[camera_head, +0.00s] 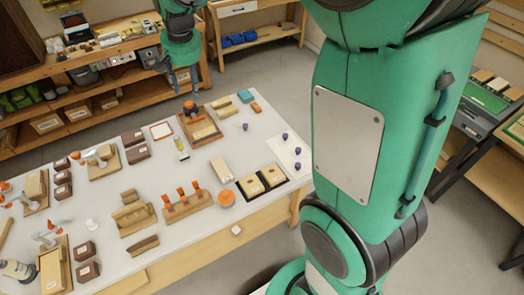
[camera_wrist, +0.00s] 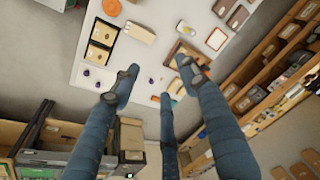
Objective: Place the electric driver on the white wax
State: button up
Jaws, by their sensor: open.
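My gripper (camera_head: 183,84) hangs at the back edge of the white table (camera_head: 205,165), its long blue fingers spread, open and empty. The wrist view shows the spread fingers (camera_wrist: 158,72) with nothing between them. Near the fingertips is a wooden tray (camera_head: 212,141) with an orange and grey tool (camera_head: 190,106), perhaps the electric driver; I cannot tell for sure. I cannot tell which thing is the white wax.
A white plate with purple knobs (camera_head: 287,153) and two black-edged boxes (camera_head: 262,180) lie on the right. A holder with orange-topped pieces (camera_head: 187,204) stands in front. Wooden trays and brown boxes crowd the left. Shelves (camera_head: 110,50) line the back.

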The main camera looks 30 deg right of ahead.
jog(key=s+d+r, duration=0.2)
jog(key=s+r, duration=0.3)
jog(key=s, duration=0.6)
jog(key=s+d+n+t, duration=0.1)
jog(key=s, duration=1.2)
jog(key=s+d+f+n+t, duration=0.1)
jog(key=s+n, duration=0.1)
jog(key=s, duration=1.1)
jog(key=shift+d+f+t, duration=0.3)
jog(key=shift+t, duration=0.1)
notch_tip(320, 180, down, 9)
jog(key=b, duration=0.9)
